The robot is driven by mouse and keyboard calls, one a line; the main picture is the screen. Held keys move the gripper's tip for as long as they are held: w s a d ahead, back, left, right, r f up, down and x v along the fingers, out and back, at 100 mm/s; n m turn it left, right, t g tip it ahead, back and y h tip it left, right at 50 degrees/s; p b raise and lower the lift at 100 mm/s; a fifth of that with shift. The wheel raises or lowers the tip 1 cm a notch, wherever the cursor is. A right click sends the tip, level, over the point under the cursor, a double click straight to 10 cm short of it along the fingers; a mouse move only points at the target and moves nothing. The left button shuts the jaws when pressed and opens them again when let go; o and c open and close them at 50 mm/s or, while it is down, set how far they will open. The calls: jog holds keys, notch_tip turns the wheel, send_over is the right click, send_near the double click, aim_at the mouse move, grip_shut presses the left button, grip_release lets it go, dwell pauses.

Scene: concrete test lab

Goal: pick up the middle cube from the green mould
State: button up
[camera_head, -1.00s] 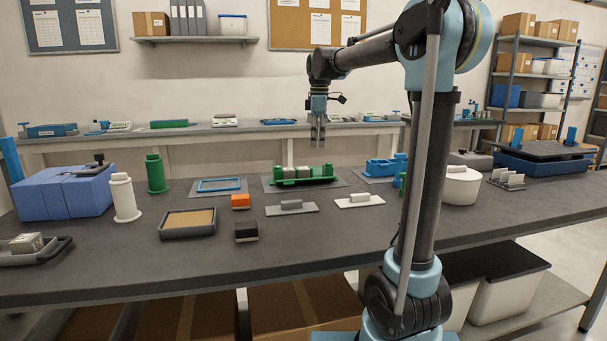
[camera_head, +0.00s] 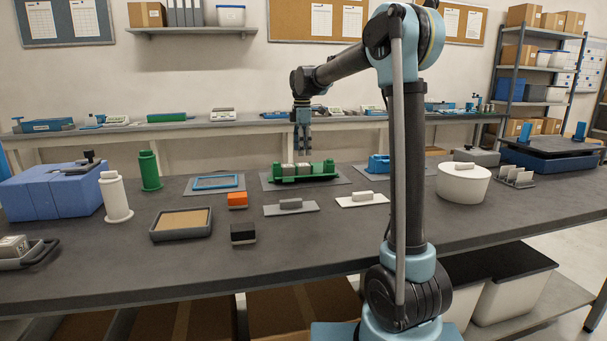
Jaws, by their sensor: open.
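The green mould (camera_head: 318,177) sits on a grey plate (camera_head: 342,181) near the back middle of the dark table. Several grey cubes stand in a row in it, and the middle cube (camera_head: 304,166) shows as a small grey block. My gripper (camera_head: 303,152) points straight down just above the mould, with its fingertips close over the row of cubes. It is open with nothing between its fingers. At this size I cannot tell whether the fingertips touch or straddle a cube.
An orange block (camera_head: 238,199) and a black block (camera_head: 243,233) lie left of the mould. A blue frame (camera_head: 217,190), a green cylinder (camera_head: 150,170) and a sand tray (camera_head: 153,232) stand further left. A blue fixture (camera_head: 378,164) is close on the right.

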aim_at(304, 164)
jog(key=shift+d+f, duration=0.2)
jog(key=shift+f, duration=4.15)
grip_shut()
